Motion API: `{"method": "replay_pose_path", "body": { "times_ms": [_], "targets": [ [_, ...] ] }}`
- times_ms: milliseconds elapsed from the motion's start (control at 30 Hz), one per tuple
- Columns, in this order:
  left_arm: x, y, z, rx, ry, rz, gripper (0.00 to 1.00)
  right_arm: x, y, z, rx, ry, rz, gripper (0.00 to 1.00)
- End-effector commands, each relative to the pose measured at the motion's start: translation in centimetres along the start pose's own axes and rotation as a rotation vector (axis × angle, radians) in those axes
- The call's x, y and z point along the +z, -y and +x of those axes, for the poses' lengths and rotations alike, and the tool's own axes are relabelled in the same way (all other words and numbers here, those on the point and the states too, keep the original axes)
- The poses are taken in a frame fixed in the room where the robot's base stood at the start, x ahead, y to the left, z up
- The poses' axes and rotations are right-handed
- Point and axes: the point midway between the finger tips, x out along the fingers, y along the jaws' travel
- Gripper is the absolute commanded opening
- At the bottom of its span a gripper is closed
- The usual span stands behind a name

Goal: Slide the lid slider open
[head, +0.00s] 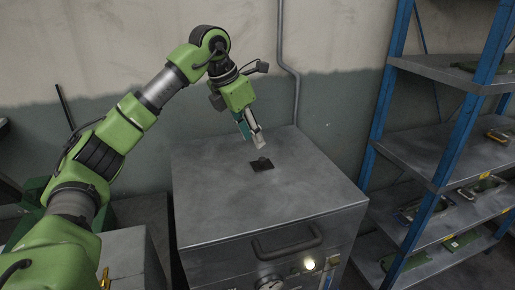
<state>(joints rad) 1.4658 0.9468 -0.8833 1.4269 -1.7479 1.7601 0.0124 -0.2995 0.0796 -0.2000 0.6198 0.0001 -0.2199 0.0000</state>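The lid slider (261,164) is a small dark plate with a little knob, lying on the top of a grey metal cabinet (215,190). My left gripper (252,141) hangs over the back part of the cabinet top, pointing down. Its fingertips are just behind and slightly left of the knob, close to it; I cannot tell whether they touch anything. The two fingers look apart, with nothing seen between them. Whether any opening lies under the slider is not visible. My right gripper is not in view.
The cabinet front has a dark handle (287,243), a gauge (270,283) and a lit lamp (309,264). A blue-framed shelf rack (437,172) with several green parts stands at the right. A conduit (283,45) runs down the wall behind. The rest of the cabinet top is clear.

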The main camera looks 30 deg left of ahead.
Motion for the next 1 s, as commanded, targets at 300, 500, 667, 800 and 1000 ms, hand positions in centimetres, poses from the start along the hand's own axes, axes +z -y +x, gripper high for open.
{"method": "replay_pose_path", "body": {
  "times_ms": [300,500,667,800,1000],
  "targets": [
    [0.0,0.0,-3.7,0.000,-0.002,0.000,0.31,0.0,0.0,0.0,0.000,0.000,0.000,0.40],
    [0.0,0.0,-3.9,-0.001,-0.002,0.000,0.31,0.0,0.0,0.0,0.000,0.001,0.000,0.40],
    [0.0,0.0,-3.9,-0.001,-0.001,0.000,0.31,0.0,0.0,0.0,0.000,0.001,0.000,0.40],
    [0.0,0.0,-3.9,-0.001,-0.001,0.000,0.31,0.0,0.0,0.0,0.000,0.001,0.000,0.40],
    [0.7,0.0,-5.5,-0.001,-0.001,0.001,0.31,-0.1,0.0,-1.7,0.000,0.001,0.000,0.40]
  ]
}}
